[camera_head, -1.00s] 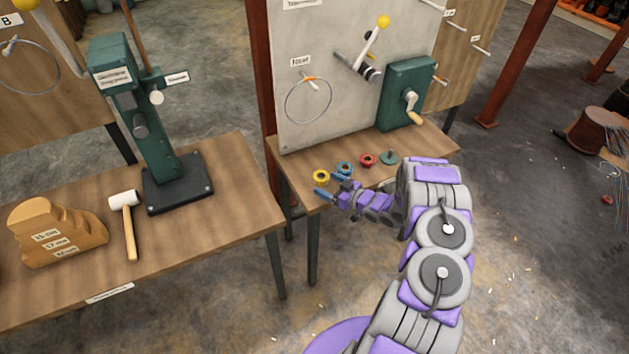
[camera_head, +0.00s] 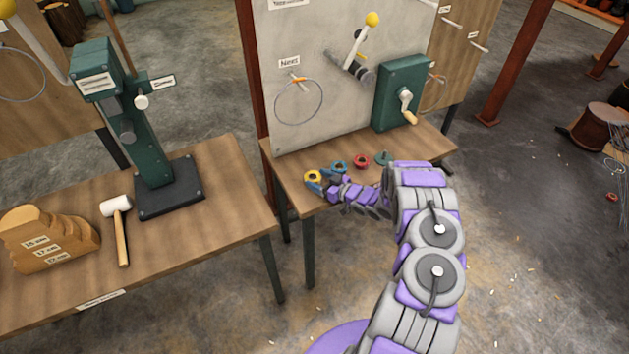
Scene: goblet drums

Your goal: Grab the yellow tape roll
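The yellow tape roll (camera_head: 313,176) lies at the left front part of the small wooden table (camera_head: 290,160), at the left end of a row of rolls. My gripper (camera_head: 315,183) is right at the yellow roll, with its blue fingertips at the roll's near and right side. The fingers look spread apart, one on the near side and one toward the right. Whether they touch the roll is too small to tell.
A blue roll (camera_head: 339,167), a red roll (camera_head: 361,161) and a green roll (camera_head: 383,158) lie to the right of the yellow one. An upright board (camera_head: 300,60) with a green crank box (camera_head: 400,90) stands behind. A mallet (camera_head: 119,230) lies on the left bench.

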